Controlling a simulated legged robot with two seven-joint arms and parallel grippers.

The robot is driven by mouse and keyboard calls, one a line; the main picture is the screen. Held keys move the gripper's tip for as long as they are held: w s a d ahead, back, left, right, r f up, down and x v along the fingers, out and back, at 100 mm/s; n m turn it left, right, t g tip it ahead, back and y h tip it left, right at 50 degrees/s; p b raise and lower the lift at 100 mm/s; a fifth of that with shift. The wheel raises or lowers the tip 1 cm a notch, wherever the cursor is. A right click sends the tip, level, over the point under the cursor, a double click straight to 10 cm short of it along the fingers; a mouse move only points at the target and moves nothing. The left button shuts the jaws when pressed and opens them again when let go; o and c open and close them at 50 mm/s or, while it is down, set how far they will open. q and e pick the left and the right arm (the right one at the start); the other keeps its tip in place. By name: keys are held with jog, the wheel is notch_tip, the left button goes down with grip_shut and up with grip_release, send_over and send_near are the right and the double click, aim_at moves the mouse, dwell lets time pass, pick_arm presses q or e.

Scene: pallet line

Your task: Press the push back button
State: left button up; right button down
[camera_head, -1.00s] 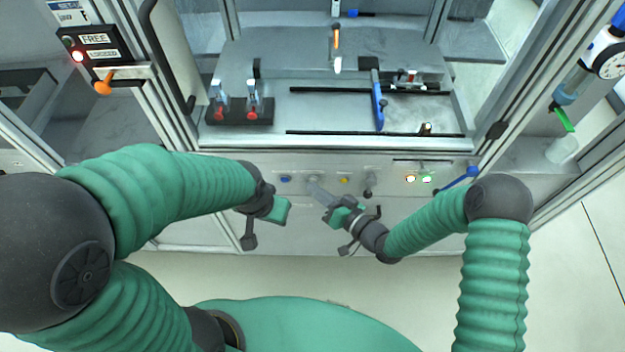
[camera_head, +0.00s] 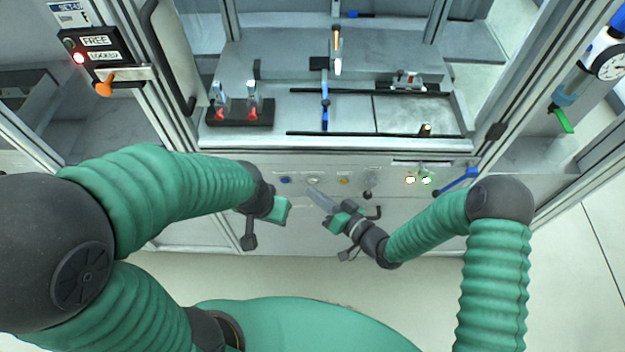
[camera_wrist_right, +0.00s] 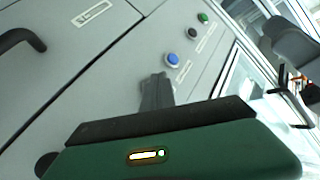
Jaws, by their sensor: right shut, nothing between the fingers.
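A row of buttons sits on the grey front panel (camera_head: 260,163): a blue button (camera_head: 285,180), a pale button (camera_head: 314,181), a yellow button (camera_head: 344,181) and a dark knob (camera_head: 368,183). I cannot read which is labelled push back. My right gripper (camera_head: 313,189) is shut and empty, its grey fingers pointing at the panel just below the pale button; contact cannot be told. In the right wrist view its fingers (camera_wrist_right: 157,92) show near a blue button (camera_wrist_right: 173,60), with black and green buttons beyond. My left gripper (camera_head: 262,222) hangs left of it, its fingers unclear.
Above the panel, the machine bed holds a blue bar (camera_head: 325,108), black rails (camera_head: 375,134) and red-tipped clamps (camera_head: 236,108). Lit buttons (camera_head: 418,180) and a blue lever (camera_head: 457,181) are on the right. A lock box (camera_head: 95,46) shows a red light.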

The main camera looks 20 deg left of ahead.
jog(key=shift+s, duration=0.15)
jog(key=shift+s+d+p, duration=0.15)
jog(key=shift+s+d, duration=0.1)
jog(key=shift+s, duration=0.55)
jog(key=shift+s+d+p, duration=0.15)
jog(key=shift+s+d, duration=0.05)
jog(key=shift+s, duration=0.55)
jog(key=shift+s+d+p, duration=0.15)
jog(key=shift+s+d, duration=0.1)
jog(key=shift+s, duration=0.55)
